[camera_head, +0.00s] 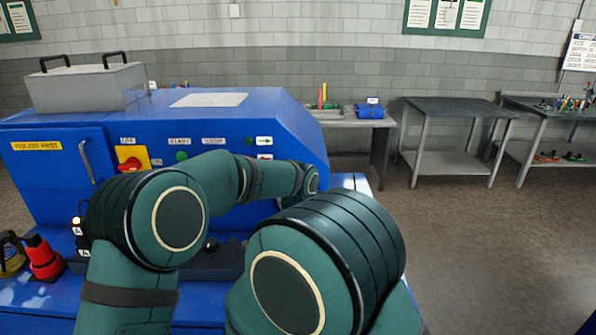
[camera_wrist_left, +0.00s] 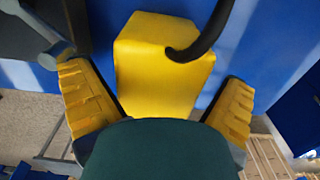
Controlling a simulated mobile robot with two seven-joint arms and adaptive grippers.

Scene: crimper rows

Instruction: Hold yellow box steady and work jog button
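In the left wrist view, the yellow box (camera_wrist_left: 158,62) stands between the fingers of my left gripper (camera_wrist_left: 157,80). A black cable (camera_wrist_left: 203,38) curves onto its face. The gripper's yellow ribbed pads are spread on either side of the box. Gaps show between the pads and the box sides, so it looks open around the box, not clamped. My dark green wrist covers the near end of the box. No jog button can be made out. In the head view my arms hide the box and both grippers.
The blue machine (camera_head: 66,190) fills the left, with a red rotary switch on a yellow plate (camera_head: 131,159) and a green start button (camera_head: 182,155). A red padlock-like item (camera_head: 42,257) lies at lower left. A grey workbench (camera_head: 455,107) stands behind; floor at right is clear.

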